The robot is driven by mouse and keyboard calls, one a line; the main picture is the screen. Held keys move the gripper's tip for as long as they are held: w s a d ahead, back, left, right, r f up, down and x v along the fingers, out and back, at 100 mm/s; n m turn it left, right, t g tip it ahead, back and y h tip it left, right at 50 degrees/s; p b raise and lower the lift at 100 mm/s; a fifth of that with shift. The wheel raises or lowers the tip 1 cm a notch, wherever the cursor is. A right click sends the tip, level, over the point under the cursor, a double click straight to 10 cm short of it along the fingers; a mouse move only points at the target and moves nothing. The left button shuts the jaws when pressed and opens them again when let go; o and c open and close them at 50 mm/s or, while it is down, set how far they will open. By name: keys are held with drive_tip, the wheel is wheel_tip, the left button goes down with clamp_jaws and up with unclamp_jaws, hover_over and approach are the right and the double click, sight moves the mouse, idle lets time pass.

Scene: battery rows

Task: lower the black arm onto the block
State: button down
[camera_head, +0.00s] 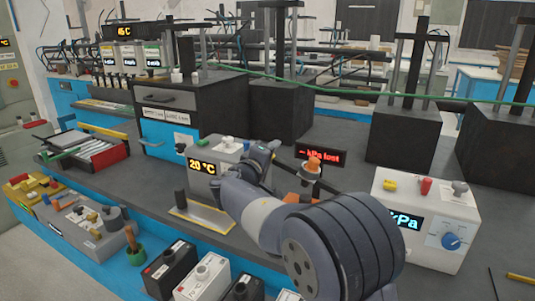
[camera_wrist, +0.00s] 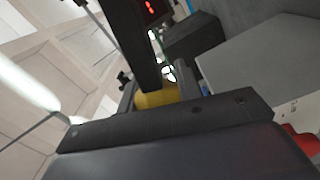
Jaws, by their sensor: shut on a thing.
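My gripper (camera_head: 264,148) is at the upper right edge of the grey box with the yellow "20 °C" display (camera_head: 202,167). In the wrist view my gripper (camera_wrist: 158,86) is shut, with its fingers on either side of a long black bar, the black arm (camera_wrist: 130,45). The bar runs up from between the fingers, tilted in the picture. A yellow piece (camera_wrist: 155,98) shows right behind the palm, between the fingers. I cannot make out the block for certain.
A white kPa meter (camera_head: 425,220) is farther right. A black-and-grey cabinet (camera_head: 190,110) stands behind on the left.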

wheel_tip(320, 180, down, 7)
drive_tip(key=n+b, duration=0.1)
drive_tip(key=b, duration=0.4)
drive_tip(key=shift+w+a+n+b, duration=0.15)
drive_tip(key=shift+a+n+b, duration=0.15)
drive_tip(key=shift+a+b, duration=0.1)
drive_tip(key=shift+f, duration=0.15)
drive_tip(key=c, duration=1)
unclamp_jaws()
drive_tip(key=shift+r, duration=0.2)
drive_tip(key=v, duration=1)
drive_tip(key=shift+s, duration=0.35)
